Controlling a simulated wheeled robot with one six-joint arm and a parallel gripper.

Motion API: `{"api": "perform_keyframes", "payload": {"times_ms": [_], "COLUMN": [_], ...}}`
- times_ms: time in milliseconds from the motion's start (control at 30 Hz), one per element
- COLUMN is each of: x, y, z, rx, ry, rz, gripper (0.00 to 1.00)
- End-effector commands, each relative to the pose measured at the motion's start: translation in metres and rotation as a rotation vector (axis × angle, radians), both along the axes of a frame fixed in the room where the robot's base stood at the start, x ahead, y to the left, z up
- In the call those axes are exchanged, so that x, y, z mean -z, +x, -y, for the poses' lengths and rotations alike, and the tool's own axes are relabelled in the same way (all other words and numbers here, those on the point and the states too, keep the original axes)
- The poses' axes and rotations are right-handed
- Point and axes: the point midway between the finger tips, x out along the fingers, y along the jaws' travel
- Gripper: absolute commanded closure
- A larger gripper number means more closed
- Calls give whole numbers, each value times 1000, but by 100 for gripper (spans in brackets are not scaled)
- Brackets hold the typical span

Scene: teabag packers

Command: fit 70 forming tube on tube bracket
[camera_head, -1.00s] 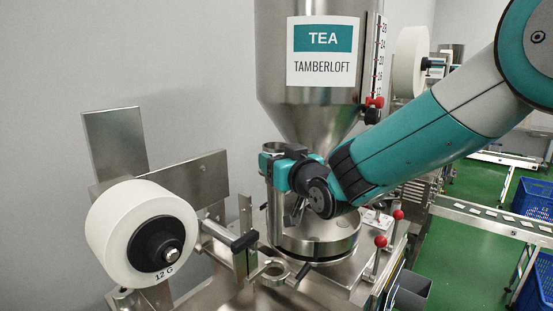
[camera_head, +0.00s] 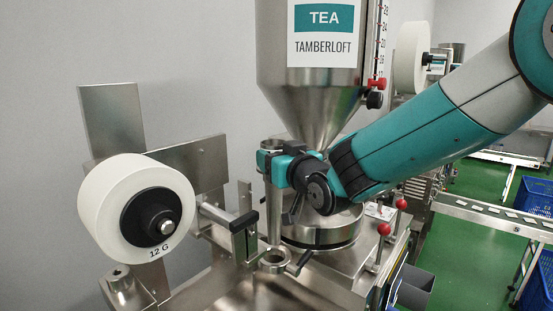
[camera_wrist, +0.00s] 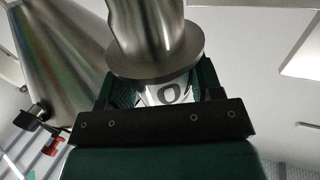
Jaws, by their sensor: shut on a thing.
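My gripper (camera_head: 272,162) is shut on a steel forming tube (camera_head: 274,212). The tube hangs upright below the jaws, over the ring of the tube bracket (camera_head: 275,261) on the machine's front. Its lower end is at or just above the ring; I cannot tell whether it touches or has entered. In the wrist view, the tube (camera_wrist: 145,25) has a wide collar (camera_wrist: 155,66) and a white label with a "0" between the jaws of my gripper (camera_wrist: 168,98). The rest of the number is hidden. The bracket has a dark clamp handle (camera_head: 301,263) at its right.
A steel tea hopper (camera_head: 312,100) rises behind the gripper, above a round dosing unit (camera_head: 325,232). A white film roll (camera_head: 105,200) marked 12 G is at left. Red-knobbed levers (camera_head: 384,229) stand at right, near a conveyor (camera_head: 485,215) and blue crates (camera_head: 535,197).

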Motion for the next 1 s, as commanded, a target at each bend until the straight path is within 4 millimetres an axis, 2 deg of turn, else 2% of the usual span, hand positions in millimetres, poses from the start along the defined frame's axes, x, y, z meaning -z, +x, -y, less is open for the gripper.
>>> {"api": "perform_keyframes", "payload": {"times_ms": [33, 233, 1000], "x": [8, 18, 19], "y": [0, 0, 0], "z": [0, 0, 0], "rx": [0, 0, 0], "ry": [2, 2, 2], "rz": [3, 3, 3], "gripper": [100, 100, 100]}}
